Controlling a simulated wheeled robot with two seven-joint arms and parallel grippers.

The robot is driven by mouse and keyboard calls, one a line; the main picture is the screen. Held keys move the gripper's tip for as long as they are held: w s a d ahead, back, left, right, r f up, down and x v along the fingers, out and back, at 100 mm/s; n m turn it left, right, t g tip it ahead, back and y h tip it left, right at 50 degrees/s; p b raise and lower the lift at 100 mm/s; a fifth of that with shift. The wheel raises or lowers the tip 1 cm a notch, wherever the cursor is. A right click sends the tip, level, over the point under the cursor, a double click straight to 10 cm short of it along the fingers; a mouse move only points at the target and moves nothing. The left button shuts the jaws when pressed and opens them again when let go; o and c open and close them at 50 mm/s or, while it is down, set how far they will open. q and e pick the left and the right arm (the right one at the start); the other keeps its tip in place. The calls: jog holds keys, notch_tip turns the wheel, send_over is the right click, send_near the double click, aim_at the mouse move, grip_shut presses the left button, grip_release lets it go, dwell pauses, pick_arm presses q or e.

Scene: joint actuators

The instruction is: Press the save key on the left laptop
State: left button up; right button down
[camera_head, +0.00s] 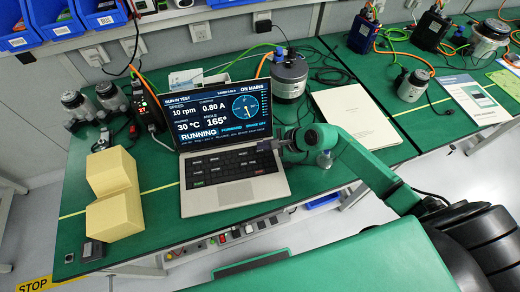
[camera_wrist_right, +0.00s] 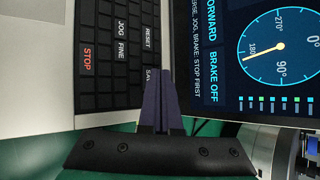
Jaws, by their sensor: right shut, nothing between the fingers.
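The laptop (camera_head: 234,195) stands open on the green bench, with its screen (camera_head: 215,110) lit and reading "RUNNING". In the right wrist view its dark keyboard (camera_wrist_right: 104,55) shows keys marked STOP, JOG, FINE and RESET. The save key (camera_wrist_right: 149,74) shows only its first letters beside RESET; the rest is hidden by my fingers. My right gripper (camera_wrist_right: 160,75) is shut and empty, its tips over the edge of that key. I cannot tell whether they touch it. In the head view my right gripper (camera_head: 268,146) is at the keyboard's right end. My left gripper is not in view.
Yellow foam blocks (camera_head: 114,212) stand left of the laptop. A grey motor (camera_head: 289,76) with cables stands behind its right side. A paper booklet (camera_head: 355,118) lies to the right. A small dark box (camera_head: 92,250) sits near the front left edge.

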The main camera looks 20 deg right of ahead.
aim_at(264, 152)
notch_tip(264, 152, up, 5)
jog(key=p, duration=0.3)
jog(key=shift+f, duration=0.1)
dwell(0.7)
